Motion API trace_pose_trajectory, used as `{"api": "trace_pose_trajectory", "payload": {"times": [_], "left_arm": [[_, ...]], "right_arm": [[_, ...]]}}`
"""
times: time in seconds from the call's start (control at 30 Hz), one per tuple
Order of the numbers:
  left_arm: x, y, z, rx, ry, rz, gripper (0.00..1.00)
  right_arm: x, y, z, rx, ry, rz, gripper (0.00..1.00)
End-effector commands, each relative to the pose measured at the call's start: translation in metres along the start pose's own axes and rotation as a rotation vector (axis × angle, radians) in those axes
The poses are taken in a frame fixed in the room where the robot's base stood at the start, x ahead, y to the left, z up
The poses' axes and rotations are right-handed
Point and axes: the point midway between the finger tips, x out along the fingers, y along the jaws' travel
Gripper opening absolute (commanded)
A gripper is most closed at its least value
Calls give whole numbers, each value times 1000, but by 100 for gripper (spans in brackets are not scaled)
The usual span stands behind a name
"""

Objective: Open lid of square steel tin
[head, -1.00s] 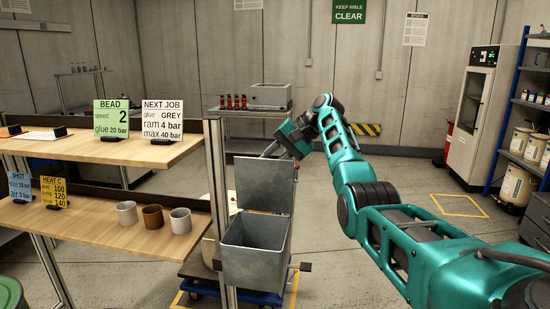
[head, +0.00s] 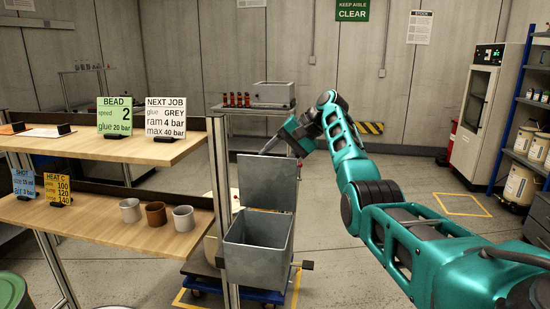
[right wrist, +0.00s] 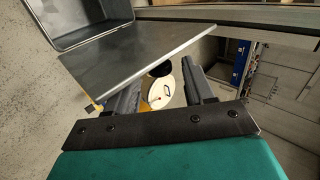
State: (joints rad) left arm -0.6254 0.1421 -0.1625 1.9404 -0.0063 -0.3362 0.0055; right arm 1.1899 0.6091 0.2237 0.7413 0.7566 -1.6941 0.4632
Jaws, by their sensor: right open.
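The square steel tin (head: 257,244) stands open on a cart in the head view. Its grey metal lid (head: 266,183) stands up at the tin's back edge, close to upright. My right gripper (head: 272,145) is just behind the lid's top edge, its fingers partly hidden. In the right wrist view, my right gripper (right wrist: 160,78) is open, with two dark fingers apart. The lid (right wrist: 140,48) shows beyond the left finger, with the open tin (right wrist: 75,22) above it. I cannot tell whether a finger touches the lid. My left gripper is not in view.
A wooden shelf unit (head: 95,226) with three cups and sign cards stands left of the tin, its metal post (head: 220,190) close by. A back table (head: 252,109) carries a grey box and small red-brown bottles. Open floor lies to the right.

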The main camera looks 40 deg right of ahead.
Motion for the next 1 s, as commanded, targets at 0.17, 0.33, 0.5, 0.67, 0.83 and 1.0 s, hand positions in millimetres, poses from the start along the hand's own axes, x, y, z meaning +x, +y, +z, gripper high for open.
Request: {"api": "trace_pose_trajectory", "payload": {"times": [0.17,0.33,0.5,0.67,0.83,1.0], "left_arm": [[0,0,2,0,-2,0,43],[0,0,2,0,-2,1,43],[0,0,1,0,-2,1,43],[-1,0,0,0,-2,1,43],[-1,0,0,0,-2,1,43],[-1,0,0,0,-1,1,43]], "right_arm": [[-29,0,-1,0,6,-3,53],[-68,-1,-1,-1,6,-4,53],[-101,0,0,0,4,-2,53],[-120,0,0,0,2,-1,53],[-126,0,0,0,1,-1,53],[-126,0,0,0,1,0,53]]}}
